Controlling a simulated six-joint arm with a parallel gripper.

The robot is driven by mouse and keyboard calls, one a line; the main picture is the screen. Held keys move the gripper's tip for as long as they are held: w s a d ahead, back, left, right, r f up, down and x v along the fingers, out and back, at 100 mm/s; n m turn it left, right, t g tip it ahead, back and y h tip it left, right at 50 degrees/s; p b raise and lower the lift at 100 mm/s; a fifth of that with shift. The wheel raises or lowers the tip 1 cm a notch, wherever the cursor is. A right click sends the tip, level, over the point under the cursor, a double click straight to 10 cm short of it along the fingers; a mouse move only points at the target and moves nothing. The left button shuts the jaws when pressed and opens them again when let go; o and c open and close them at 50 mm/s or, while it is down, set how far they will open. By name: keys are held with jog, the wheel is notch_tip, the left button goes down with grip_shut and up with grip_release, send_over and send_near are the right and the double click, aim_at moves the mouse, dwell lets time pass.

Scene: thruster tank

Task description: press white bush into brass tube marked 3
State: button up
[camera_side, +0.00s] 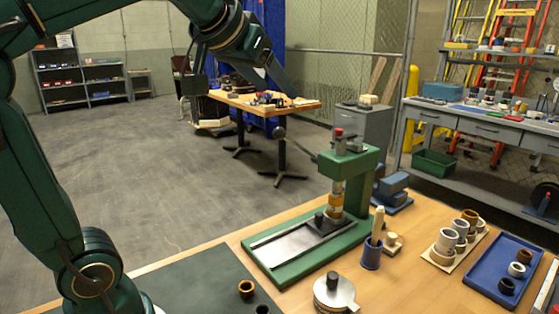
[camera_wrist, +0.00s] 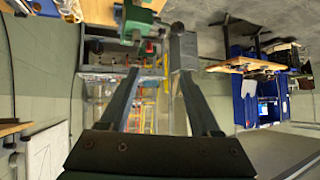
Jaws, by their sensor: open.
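A white bush (camera_side: 516,269) lies in the blue tray (camera_side: 480,283) at the right, between a brown bush (camera_side: 524,256) and a dark one (camera_side: 506,286). Several tubes stand on a pale board (camera_side: 433,258) left of the tray; one has a brown, brass-like top (camera_side: 470,215). No number 3 is readable on any of them. The green press (camera_side: 360,180) stands mid-table with a brass-coloured part (camera_side: 336,200) under its ram; I cannot tell if that is a tube. My gripper (camera_side: 284,82) is high above the table, away from these. Its fingers (camera_wrist: 159,76) are spread and empty.
A blue cup (camera_side: 371,254) holding a wooden-handled tool stands beside the press. A round metal piece (camera_side: 334,292) is at the front. A brown ring (camera_side: 246,288) sits on the dark mat (camera_side: 190,285). The mat is mostly clear.

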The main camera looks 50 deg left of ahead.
jog(key=s+d+m+g+h, duration=0.1)
jog(key=s+d+g+h, duration=0.1)
jog(key=s+d, duration=0.2)
jog(key=s+d+m+g+h, duration=0.2)
jog(key=s+d, duration=0.2)
jog(key=s, duration=0.6)
jog(key=shift+s+d+f, duration=0.25)
jog(key=shift+d+f, duration=0.15)
jog(key=shift+w, duration=0.1)
